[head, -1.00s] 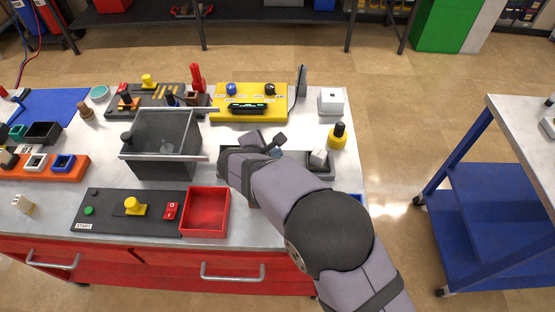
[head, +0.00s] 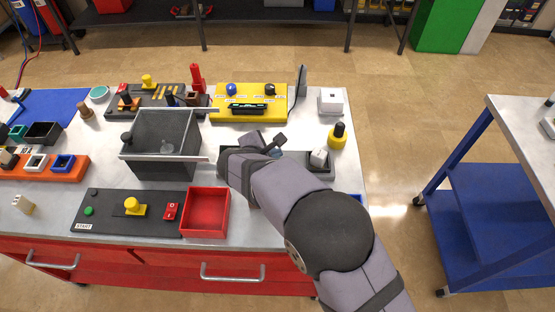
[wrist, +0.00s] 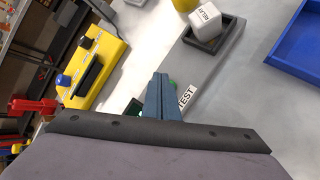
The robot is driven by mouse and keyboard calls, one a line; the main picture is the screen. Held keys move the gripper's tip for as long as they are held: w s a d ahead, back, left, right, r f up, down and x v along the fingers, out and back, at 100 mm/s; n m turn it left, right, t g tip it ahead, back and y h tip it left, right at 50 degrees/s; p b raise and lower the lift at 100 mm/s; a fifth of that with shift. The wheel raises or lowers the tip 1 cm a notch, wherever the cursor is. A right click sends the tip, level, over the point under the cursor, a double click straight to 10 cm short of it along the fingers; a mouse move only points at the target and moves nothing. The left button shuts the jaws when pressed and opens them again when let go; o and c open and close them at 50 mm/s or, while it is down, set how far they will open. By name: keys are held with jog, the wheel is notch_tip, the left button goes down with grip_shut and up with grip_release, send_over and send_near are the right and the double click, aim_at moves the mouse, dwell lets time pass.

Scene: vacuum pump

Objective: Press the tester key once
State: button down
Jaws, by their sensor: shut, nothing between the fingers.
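The tester's grey panel (wrist: 187,68) is in the wrist view, with a white label reading TEST (wrist: 187,97). A small bit of green (wrist: 172,83) shows at the edge of my fingers beside that label; it looks like the key, mostly hidden. My gripper (wrist: 160,83) is shut and empty, its blue-grey fingers together over the panel next to the label. I cannot tell whether the fingertips touch the key. In the head view my gripper (head: 275,152) is over the bench middle, and my arm hides most of the tester.
A white cube (wrist: 204,18) sits in a dark tray on the panel's end. A yellow panel (head: 249,93) with knobs stands behind. A grey bin (head: 165,130) is left of my gripper, and a red tray (head: 205,212) is nearer the front. A yellow-based black knob (head: 338,136) stands at right.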

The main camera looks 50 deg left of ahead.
jog(key=shift+f, duration=0.15)
dwell(0.5)
jog(key=shift+f+b, duration=0.3)
jog(key=shift+b, duration=0.2)
jog(key=shift+f+b, duration=0.4)
dwell(0.6)
jog(key=shift+r, duration=0.1)
dwell(0.3)
jog(key=shift+r+p, duration=0.5)
jog(key=shift+r, duration=0.2)
jog(key=shift+r, duration=0.2)
notch_tip(320, 180, up, 5)
jog(key=p, duration=0.3)
jog(key=shift+f, duration=0.15)
dwell(0.7)
